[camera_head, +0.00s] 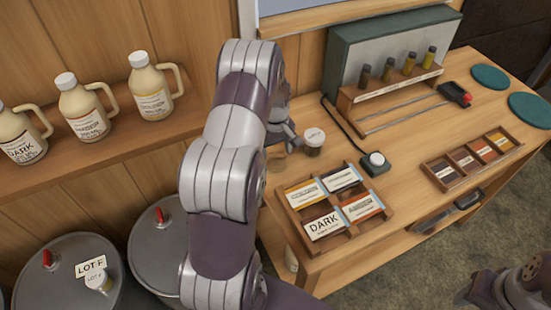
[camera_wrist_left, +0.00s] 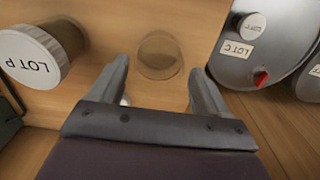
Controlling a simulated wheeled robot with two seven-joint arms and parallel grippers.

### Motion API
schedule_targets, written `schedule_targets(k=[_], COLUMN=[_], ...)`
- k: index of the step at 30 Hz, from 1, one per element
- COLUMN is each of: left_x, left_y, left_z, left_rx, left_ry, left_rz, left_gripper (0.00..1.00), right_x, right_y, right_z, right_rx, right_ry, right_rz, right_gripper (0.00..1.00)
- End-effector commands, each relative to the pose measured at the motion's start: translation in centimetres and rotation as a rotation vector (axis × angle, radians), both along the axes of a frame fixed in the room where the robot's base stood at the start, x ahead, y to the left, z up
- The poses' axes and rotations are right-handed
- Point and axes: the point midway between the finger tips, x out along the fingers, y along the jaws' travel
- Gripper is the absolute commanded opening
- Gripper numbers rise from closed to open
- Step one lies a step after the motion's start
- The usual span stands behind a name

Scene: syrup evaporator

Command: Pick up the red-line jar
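No red line shows on any jar in these views. A small clear glass jar (camera_wrist_left: 160,56), open at the top, stands on the wooden bench just beyond and between my left fingertips. In the head view this jar (camera_head: 276,156) is partly hidden by my arm. My left gripper (camera_wrist_left: 158,85) is open and empty, its fingers apart; it also shows in the head view (camera_head: 284,135), mostly behind my forearm. A jar of dark contents with a white lid marked LOT P (camera_wrist_left: 32,64) stands beside it, also in the head view (camera_head: 314,138). My right arm shows at the lower right, its fingers unclear.
A wooden tray of labelled cards (camera_head: 360,238) lies at the bench front, with a small dark device (camera_head: 375,163) behind it. A rack with sample vials (camera_head: 402,75) stands at the back. Jugs (camera_head: 84,108) line the left shelf above grey drums (camera_head: 70,275).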

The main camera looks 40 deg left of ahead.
Motion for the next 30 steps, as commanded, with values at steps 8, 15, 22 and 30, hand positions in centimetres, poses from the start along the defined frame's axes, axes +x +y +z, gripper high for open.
schedule_targets(k=[8, 15, 22, 30], left_x=[0.0, 0.1, 0.2, 4.2], left_y=[0.0, 0.0, 0.1, -4.5], left_z=[0.1, 0.5, 3.9, 7.5], left_rx=[0.001, 0.002, 0.003, 0.001], left_ry=[0.000, -0.003, -0.006, -0.004], left_rz=[0.000, 0.000, 0.000, -0.006], left_gripper=[0.27, 0.27, 0.27, 0.27], right_x=[0.0, 0.0, 0.0, 0.0], right_y=[0.0, 0.0, 0.0, 0.0], right_z=[0.0, -0.2, -1.5, -2.7], right_rx=[0.000, 0.000, 0.000, 0.000], right_ry=[0.000, 0.000, 0.000, 0.000], right_rz=[0.000, 0.000, 0.000, 0.000], right_gripper=[0.43, 0.43, 0.43, 0.43])
